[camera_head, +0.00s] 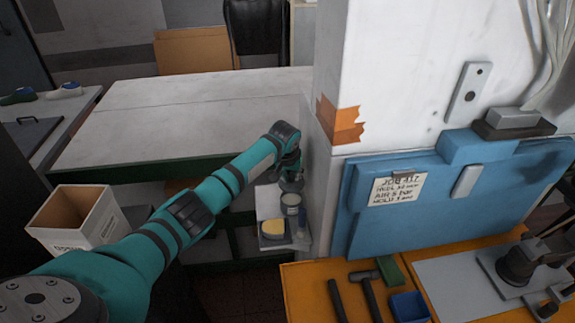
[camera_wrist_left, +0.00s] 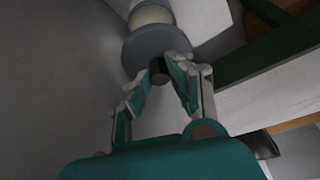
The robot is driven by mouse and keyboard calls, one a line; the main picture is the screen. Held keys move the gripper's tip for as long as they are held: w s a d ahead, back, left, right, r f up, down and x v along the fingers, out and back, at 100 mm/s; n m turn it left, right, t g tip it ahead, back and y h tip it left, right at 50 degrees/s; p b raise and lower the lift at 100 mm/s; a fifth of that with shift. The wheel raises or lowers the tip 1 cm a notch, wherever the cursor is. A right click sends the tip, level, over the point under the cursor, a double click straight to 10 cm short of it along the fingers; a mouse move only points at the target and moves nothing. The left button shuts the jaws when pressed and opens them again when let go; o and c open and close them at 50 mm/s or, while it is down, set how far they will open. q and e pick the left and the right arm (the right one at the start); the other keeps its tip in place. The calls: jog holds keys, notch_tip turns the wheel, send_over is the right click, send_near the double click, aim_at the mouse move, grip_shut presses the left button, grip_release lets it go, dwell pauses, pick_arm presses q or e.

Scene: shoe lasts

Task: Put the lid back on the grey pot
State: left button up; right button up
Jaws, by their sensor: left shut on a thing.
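The grey pot (camera_head: 290,205), with a pale band around it, stands on a small shelf beside the white pillar. My left gripper (camera_head: 290,172) is above it, shut on the dark knob (camera_wrist_left: 158,71) of the grey lid (camera_wrist_left: 150,45). In the head view the lid (camera_head: 291,185) shows just over the pot. In the left wrist view the fingertips (camera_wrist_left: 160,77) pinch the knob, and part of the pot (camera_wrist_left: 152,14) shows past the lid. The lid hides the pot's rim. I cannot tell whether lid and pot touch. My right gripper is not in view.
A tray (camera_head: 274,243) with a yellow sponge (camera_head: 272,228) is in front of the pot. The white pillar (camera_head: 390,70) rises close on the right. A grey-topped bench (camera_head: 170,120) is behind my arm. An open box (camera_head: 75,218) stands left.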

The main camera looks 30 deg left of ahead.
aim_at(291, 183)
pick_arm(q)
jog(key=shift+f+b, duration=2.25)
jog(key=shift+b, duration=0.25)
jog(key=shift+f+b, duration=0.35)
jog(key=shift+f, duration=0.6)
jog(key=shift+p, duration=0.65)
jog(key=shift+f, duration=0.1)
jog(key=shift+p, duration=0.45)
jog(key=o, duration=1.4)
